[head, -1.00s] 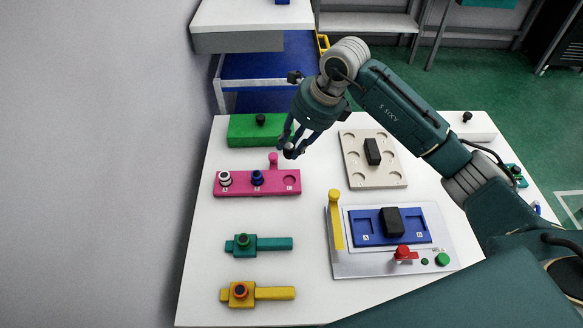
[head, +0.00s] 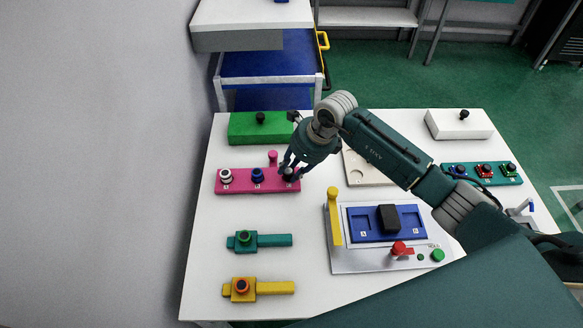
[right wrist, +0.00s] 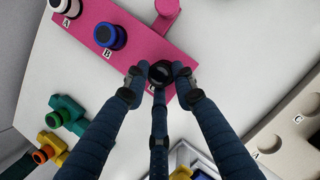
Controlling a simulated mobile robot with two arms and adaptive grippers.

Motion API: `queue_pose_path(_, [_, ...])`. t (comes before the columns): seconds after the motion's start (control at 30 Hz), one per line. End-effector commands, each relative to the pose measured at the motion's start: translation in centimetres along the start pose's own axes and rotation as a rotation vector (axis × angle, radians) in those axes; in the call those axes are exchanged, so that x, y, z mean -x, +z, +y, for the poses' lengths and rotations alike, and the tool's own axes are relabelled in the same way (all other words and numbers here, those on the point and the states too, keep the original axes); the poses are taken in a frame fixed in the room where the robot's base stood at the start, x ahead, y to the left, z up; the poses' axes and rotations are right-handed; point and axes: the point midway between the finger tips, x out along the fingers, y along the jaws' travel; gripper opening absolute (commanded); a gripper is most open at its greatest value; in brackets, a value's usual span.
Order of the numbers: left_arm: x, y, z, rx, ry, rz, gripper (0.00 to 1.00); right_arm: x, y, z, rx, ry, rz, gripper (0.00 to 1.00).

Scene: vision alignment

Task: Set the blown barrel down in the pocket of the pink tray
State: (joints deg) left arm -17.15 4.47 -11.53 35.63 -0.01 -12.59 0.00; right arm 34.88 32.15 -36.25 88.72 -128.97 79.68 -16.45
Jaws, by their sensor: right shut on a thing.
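The pink tray (head: 236,187) lies at the left of the white table, with a white-and-black barrel (head: 225,176) at A and a blue barrel (head: 257,175) at B. My right gripper (head: 289,173) is over the tray's right end, at pocket C. It is shut on a black barrel, the blown one, seen between the fingertips in the right wrist view (right wrist: 160,72). The fingers hide the pocket, and I cannot tell whether the barrel touches its floor. My left gripper is not in view.
A pink post (head: 273,158) stands at the tray's back edge, close to the gripper. A green box (head: 262,130) lies behind. Teal (head: 268,240) and yellow (head: 268,288) fixtures lie in front. A blue panel (head: 365,235) is at the right.

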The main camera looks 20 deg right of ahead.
Motion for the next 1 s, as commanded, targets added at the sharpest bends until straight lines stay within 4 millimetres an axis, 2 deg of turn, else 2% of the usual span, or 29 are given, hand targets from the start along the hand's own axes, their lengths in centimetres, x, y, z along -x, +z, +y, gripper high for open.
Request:
queue_pose_path(0.07, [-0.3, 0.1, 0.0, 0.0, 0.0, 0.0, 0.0, -0.3, -0.1, 0.0, 0.0, 0.0, 0.0, 0.0])
queue_pose_path(0.1, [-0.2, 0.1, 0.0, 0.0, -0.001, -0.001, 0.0, -0.2, -0.1, 0.0, 0.0, 0.0, 0.0, 0.32])
queue_pose_path(0.17, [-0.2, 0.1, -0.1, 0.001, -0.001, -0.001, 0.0, -0.1, -0.1, 0.0, 0.0, 0.0, 0.0, 0.43])
queue_pose_path(0.57, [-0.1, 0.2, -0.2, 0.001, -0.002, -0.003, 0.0, 0.4, 0.1, -0.1, 0.001, -0.002, -0.001, 0.45])
queue_pose_path(0.67, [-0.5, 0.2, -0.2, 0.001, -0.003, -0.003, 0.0, 1.8, 0.1, -0.2, 0.002, -0.004, -0.003, 0.45])
queue_pose_path(1.0, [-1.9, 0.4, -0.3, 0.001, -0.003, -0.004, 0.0, 8.9, 0.0, -0.1, 0.002, -0.004, -0.002, 0.45])
